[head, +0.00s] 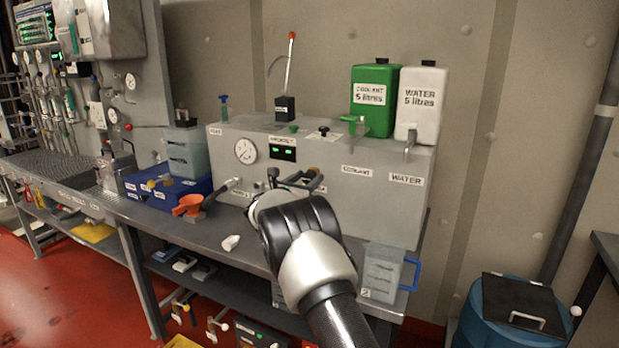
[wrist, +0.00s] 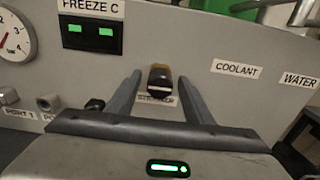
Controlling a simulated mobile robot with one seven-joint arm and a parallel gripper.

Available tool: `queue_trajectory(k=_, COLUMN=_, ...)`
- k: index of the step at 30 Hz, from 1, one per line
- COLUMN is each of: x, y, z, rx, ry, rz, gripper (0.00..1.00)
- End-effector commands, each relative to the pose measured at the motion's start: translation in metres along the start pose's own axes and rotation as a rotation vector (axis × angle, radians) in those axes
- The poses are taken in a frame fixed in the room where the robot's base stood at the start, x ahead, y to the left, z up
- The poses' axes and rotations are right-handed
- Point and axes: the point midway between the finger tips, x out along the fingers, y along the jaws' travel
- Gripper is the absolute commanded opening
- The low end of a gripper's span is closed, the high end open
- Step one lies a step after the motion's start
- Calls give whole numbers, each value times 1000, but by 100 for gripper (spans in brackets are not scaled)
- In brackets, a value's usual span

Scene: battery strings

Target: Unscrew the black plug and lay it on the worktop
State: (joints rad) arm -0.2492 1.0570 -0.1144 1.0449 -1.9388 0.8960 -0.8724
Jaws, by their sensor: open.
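A small black piece (wrist: 95,105), which looks like the black plug, sits low on the front of the grey machine, left of my gripper's fingers. It also shows in the head view (head: 272,173). A second black cap (head: 323,131) stands on the machine's top; I cannot tell for certain which is the plug. My gripper (wrist: 160,82) is open and empty, its fingers pointing at the machine front. A black and amber knob (wrist: 160,77) shows between the fingertips, with no visible grip on it. In the head view my gripper (head: 303,178) is partly hidden by my wrist.
The grey worktop (head: 225,228) has bare room left of my arm, with a white lump (head: 231,243) and an orange funnel (head: 188,206). A blue tray (head: 150,190) lies further left. A clear jug (head: 385,272) stands at right. Green and white canisters (head: 420,100) stand on the machine.

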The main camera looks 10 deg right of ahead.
Motion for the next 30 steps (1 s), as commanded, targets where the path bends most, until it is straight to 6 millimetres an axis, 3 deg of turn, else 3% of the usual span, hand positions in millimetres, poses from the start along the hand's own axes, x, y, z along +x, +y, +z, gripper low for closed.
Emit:
queue_trajectory(k=2, x=0, y=0, z=0, rx=0, ry=0, rz=0, gripper=47)
queue_trajectory(k=10, x=0, y=0, z=0, rx=0, ry=0, rz=0, gripper=1)
queue_trajectory(k=30, x=-1, y=1, z=2, rx=-200, ry=0, rz=2, gripper=0)
